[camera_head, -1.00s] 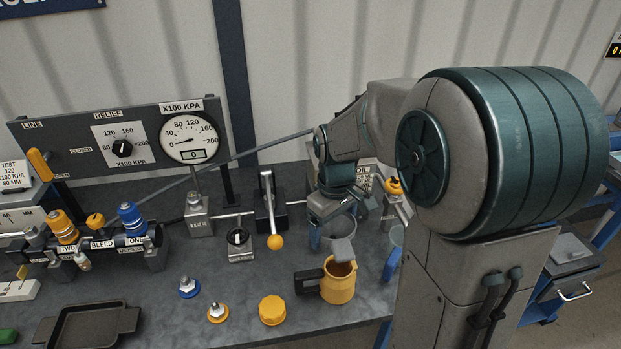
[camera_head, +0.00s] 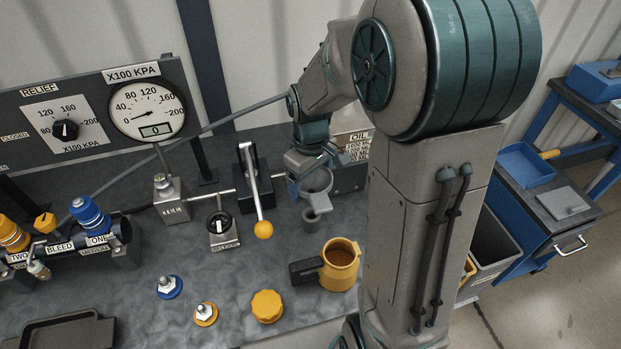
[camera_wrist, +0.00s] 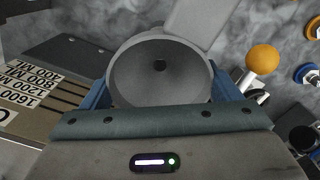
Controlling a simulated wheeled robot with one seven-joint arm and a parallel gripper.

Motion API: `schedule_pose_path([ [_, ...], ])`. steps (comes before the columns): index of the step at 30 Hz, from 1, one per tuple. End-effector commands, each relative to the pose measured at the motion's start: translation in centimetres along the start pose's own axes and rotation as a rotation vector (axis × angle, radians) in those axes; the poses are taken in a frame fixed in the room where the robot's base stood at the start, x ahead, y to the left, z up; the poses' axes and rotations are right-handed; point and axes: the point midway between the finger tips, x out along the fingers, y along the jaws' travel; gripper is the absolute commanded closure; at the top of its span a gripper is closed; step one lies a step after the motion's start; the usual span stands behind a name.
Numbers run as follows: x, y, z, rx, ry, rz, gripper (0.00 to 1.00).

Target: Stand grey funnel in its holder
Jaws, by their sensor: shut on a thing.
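The grey funnel (camera_head: 317,180) is in my gripper, wide mouth up, above the right part of the bench. In the wrist view the funnel (camera_wrist: 160,72) sits between the two blue fingers (camera_wrist: 160,95), which are shut on it. A flat grey tab sticks out from its rim. A short grey cup-like piece (camera_head: 311,222) shows just below the tab in the head view; I cannot tell whether it is the holder. The funnel's spout is hidden.
A yellow jug (camera_head: 340,262) stands in front of the funnel. An oil unit (camera_head: 357,145) is behind it. A lever with a yellow knob (camera_head: 263,230) is to the left. A yellow cap (camera_head: 267,306) and two fittings lie on the bench front.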

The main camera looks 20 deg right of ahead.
Motion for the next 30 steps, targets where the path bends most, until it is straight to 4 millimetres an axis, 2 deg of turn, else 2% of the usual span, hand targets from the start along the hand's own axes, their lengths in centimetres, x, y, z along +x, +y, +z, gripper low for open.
schedule_pose_path([
  [8, 1.7, 0.0, 0.0, 0.000, 0.000, 0.000, 0.33],
  [21, 5.5, 0.0, -0.1, 0.000, 0.000, 0.000, 0.33],
  [30, 5.8, 0.0, -0.1, 0.000, 0.000, 0.000, 0.33],
])
